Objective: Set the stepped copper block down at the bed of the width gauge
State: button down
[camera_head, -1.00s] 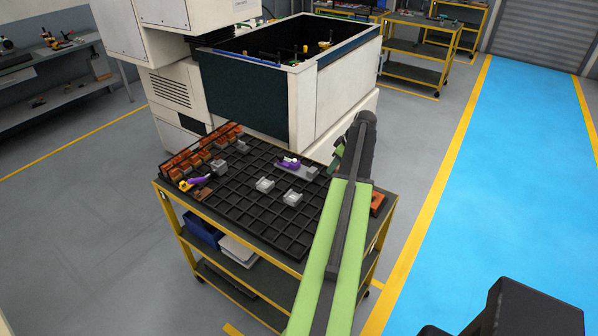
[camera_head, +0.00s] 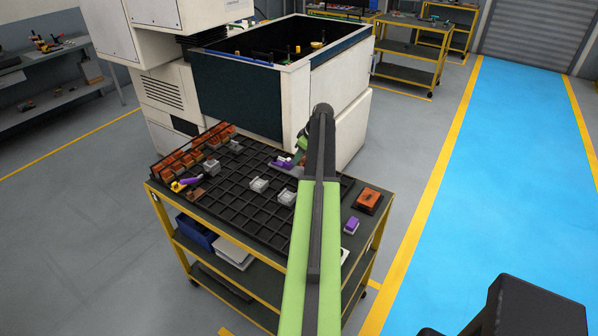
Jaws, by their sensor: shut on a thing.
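My gripper (camera_head: 301,146) is over the back right of the rack on the cart, partly hidden behind my own arm. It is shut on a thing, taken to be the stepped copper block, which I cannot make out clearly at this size. A grey piece with a purple part (camera_head: 283,162), likely the width gauge, lies on the rack just left of and below the gripper. Its right end is hidden by my gripper and arm. I cannot tell whether the held thing touches it.
The black gridded rack (camera_head: 228,200) has several copper blocks (camera_head: 190,158) along its left side. An orange-brown block (camera_head: 368,199) and a purple-white piece (camera_head: 351,225) lie right of my arm. A large machine (camera_head: 250,95) stands behind.

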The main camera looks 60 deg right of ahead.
aim_at(300, 165)
jog(key=shift+w+f+b, duration=0.15)
jog(key=shift+f+b, duration=1.95)
jog(key=shift+f, duration=0.1)
jog(key=shift+r, duration=0.2)
jog(key=shift+f, duration=0.15)
jog(key=c, duration=0.9)
grip_release()
jog(key=p+v, duration=1.1)
jog(key=v, duration=0.1)
